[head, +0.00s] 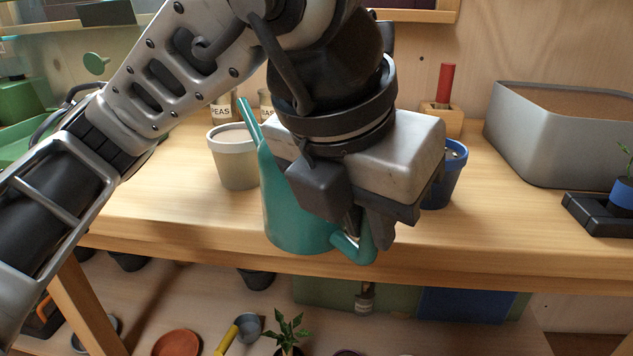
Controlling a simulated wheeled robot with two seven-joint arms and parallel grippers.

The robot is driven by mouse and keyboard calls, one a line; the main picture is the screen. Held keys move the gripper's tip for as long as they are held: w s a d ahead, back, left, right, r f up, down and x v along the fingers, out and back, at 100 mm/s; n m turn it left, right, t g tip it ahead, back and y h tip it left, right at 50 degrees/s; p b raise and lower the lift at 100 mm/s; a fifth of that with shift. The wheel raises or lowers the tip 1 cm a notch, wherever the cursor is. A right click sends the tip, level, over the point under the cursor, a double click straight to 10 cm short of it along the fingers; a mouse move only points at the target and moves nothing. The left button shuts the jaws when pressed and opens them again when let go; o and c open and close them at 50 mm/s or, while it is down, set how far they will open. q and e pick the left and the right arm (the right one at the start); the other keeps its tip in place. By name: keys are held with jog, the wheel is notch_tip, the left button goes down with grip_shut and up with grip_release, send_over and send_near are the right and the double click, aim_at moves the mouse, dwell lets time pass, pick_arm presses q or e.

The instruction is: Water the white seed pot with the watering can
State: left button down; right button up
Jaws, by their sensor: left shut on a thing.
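The teal watering can (290,220) is at the front edge of the wooden bench, near the middle of the head view. Its spout points up and to the left, and its handle is at the lower right. My left gripper (368,228) is shut on the watering can at the handle; my wrist hides much of the can's top. I cannot tell whether the can touches the bench. The white seed pot (236,165) stands upright on the bench just left of the can, with pale soil inside. The spout tip is beside and above the pot's right rim. My right gripper is not in view.
A blue pot (448,178) stands right of my wrist. A grey bin (555,135) and a black tray (600,215) are at the right. Jars labelled PEAS (221,108) and another stand behind the pot. A red-handled tool (446,85) sits in a wooden block. The bench front left is clear.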

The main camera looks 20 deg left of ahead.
pick_arm(q)
jog(key=shift+r+p, duration=1.1)
jog(key=shift+r, duration=1)
